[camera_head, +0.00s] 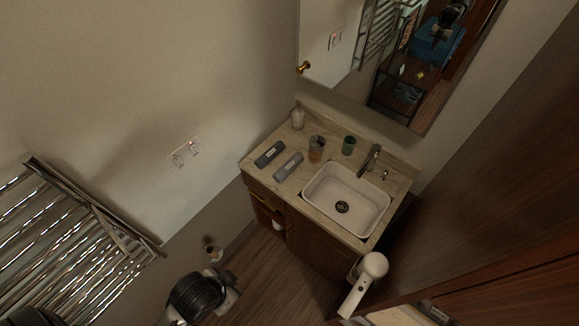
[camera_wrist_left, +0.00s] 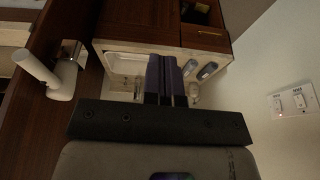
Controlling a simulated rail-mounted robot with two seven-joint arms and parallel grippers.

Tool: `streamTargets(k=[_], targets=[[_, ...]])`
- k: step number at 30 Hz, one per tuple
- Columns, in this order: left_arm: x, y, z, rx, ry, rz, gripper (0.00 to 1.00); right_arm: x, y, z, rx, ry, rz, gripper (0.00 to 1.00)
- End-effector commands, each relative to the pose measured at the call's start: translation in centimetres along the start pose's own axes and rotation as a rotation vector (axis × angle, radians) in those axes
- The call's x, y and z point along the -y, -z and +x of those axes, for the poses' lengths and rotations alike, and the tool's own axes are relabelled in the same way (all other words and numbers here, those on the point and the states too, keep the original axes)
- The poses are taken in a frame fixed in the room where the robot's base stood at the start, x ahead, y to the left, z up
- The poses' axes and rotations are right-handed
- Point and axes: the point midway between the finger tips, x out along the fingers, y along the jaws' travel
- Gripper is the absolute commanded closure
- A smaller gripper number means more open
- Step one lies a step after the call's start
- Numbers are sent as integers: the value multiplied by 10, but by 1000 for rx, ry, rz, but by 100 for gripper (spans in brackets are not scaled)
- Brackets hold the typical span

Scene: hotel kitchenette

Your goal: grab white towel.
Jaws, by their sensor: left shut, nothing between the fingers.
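I cannot clearly make out a white towel in either view. A pale, flat surface (camera_head: 392,316) is cut off at the bottom edge of the head view, and I cannot tell what it is. My left gripper (camera_head: 228,291) is low in the head view, in front of the vanity and over the floor. In the left wrist view its dark fingers (camera_wrist_left: 166,82) are together with nothing between them, pointing toward the vanity counter, which appears upside down. My right gripper is not in view.
A white hair dryer (camera_head: 369,270) hangs right of the vanity. The counter (camera_head: 282,187) holds a sink (camera_head: 361,192), two grey packets, a bottle and cups. A chrome towel rack (camera_head: 70,245) is at left. The wall sockets (camera_wrist_left: 292,101) are beside the vanity. Wooden floor (camera_head: 268,275) is clear in front.

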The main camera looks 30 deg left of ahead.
Motion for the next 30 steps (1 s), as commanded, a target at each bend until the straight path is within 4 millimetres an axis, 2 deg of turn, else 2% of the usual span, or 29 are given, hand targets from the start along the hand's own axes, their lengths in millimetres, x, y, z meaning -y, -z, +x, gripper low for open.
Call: streamTargets(k=[2,5,30], targets=[[0,0,0,0,0,0,100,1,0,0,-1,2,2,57],[0,0,0,0,0,0,92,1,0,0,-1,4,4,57],[0,0,0,0,0,0,12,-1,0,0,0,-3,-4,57]])
